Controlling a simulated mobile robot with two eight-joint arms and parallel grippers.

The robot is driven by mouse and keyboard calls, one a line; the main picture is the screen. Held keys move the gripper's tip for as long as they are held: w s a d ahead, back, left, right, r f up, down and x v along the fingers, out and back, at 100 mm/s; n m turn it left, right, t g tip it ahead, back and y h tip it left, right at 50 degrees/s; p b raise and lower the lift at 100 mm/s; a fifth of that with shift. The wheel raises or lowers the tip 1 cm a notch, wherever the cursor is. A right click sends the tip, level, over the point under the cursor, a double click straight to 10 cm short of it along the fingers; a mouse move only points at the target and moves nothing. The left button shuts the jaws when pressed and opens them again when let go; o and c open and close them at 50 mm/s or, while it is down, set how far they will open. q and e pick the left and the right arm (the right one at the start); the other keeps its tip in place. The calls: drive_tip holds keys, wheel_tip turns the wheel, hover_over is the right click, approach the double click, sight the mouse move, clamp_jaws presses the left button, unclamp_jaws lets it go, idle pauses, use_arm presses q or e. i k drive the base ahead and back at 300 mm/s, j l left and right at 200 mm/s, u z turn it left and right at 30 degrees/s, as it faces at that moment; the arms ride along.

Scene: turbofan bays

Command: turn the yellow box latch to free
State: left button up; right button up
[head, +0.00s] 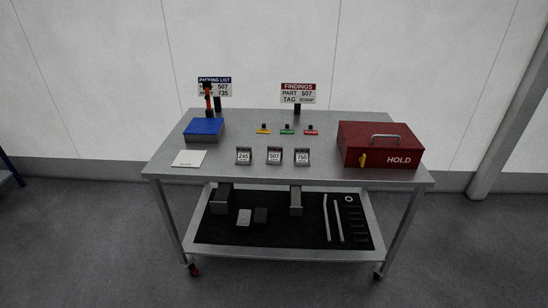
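The yellow latch (363,159) is a small upright piece on the front face of the red HOLD box (381,143), left of the HOLD lettering. The box is closed, with a grey handle (385,137) on its lid, and stands at the right end of the metal table. The latch looks close to vertical, but it is too small to read any lock or free marking. Neither of my grippers shows in the head view.
The metal table (320,172) also carries a blue box (204,128), a white card (189,158), numbered blocks (274,156), small coloured tags (287,131), and two signs (298,93) at the back. The lower shelf (270,250) holds tools. The floor in front is clear.

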sight(362, 160)
drive_tip(key=i, duration=1.65)
